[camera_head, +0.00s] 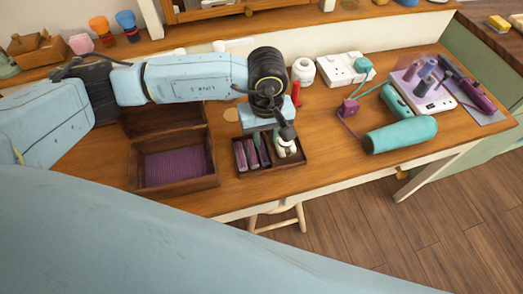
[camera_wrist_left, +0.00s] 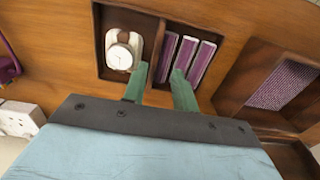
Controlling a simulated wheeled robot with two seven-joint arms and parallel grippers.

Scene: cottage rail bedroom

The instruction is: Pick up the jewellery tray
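The jewellery tray (camera_head: 272,171) is a small dark wooden tray on the desk. It has purple padded slots on one side and a white-faced watch (camera_head: 286,149) on a pale holder on the other. In the left wrist view the tray (camera_wrist_left: 98,45), its slots and the watch (camera_wrist_left: 120,56) show ahead of the fingers. My left gripper (camera_head: 268,139) is over the tray, pointing down. In the left wrist view its two green fingers (camera_wrist_left: 161,82) are apart, near the slots beside the watch. I cannot tell whether they touch the tray. My right gripper is not in view.
An open wooden box (camera_head: 180,187) with purple ribbed lining stands left of the tray. A red-handled tool (camera_head: 296,94), a socket strip (camera_head: 344,69) and a teal cylinder (camera_head: 400,135) lie to the right. The desk's front edge is close to the tray.

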